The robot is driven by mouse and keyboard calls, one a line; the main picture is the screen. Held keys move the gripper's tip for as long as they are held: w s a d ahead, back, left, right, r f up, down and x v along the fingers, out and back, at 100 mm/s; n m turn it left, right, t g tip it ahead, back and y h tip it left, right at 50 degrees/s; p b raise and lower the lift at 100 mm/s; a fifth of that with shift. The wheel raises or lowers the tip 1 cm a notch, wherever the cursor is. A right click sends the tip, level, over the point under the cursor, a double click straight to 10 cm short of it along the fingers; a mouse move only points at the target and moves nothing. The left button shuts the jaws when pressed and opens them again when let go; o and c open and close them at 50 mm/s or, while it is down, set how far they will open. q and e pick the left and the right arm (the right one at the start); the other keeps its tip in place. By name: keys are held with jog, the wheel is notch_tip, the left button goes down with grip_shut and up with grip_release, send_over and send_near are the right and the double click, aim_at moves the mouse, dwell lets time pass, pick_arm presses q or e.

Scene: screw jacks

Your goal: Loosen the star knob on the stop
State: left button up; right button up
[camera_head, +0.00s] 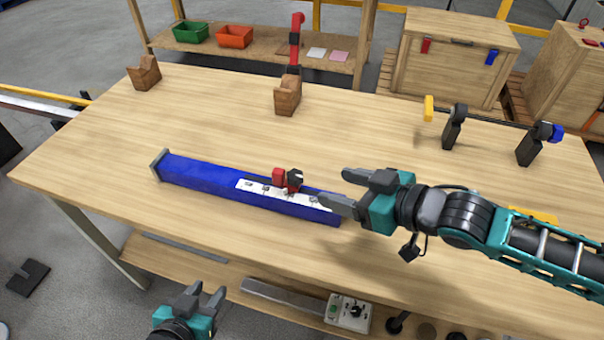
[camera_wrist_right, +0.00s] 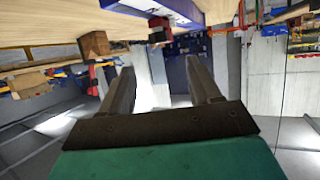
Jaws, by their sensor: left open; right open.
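A blue beam (camera_head: 205,176) lies across the table, with a white marked strip (camera_head: 303,200) along its right part. A small red stop (camera_head: 279,177) sits on the beam, with a dark star knob (camera_head: 294,180) on its right side. My right gripper (camera_head: 333,186) is open and empty, to the right of the knob and apart from it, near the beam's right end. In the right wrist view the red stop (camera_wrist_right: 158,22) shows beyond the open fingers. My left gripper (camera_head: 208,290) is open and empty, low in front of the table.
Wooden blocks (camera_head: 287,97) stand at the back of the table. A bar on black stands (camera_head: 490,122) with yellow and blue ends is at the back right. A lower shelf holds a grey bar and a control box (camera_head: 347,312). The table's front left is clear.

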aim_at(298, 176)
jog(key=x, duration=1)
jog(key=shift+r+b, duration=0.1)
jog(key=shift+b, duration=0.25)
jog(key=c, duration=1.1)
jog(key=shift+o, duration=0.2)
jog(key=shift+a+n+g+y, duration=0.2)
jog(key=shift+n+g+y, duration=0.3)
jog(key=shift+n, duration=0.1)
jog(key=shift+w+d, duration=0.15)
jog(key=shift+d, duration=0.1)
jog(key=o, duration=1.1)
jog(key=shift+c, duration=0.2)
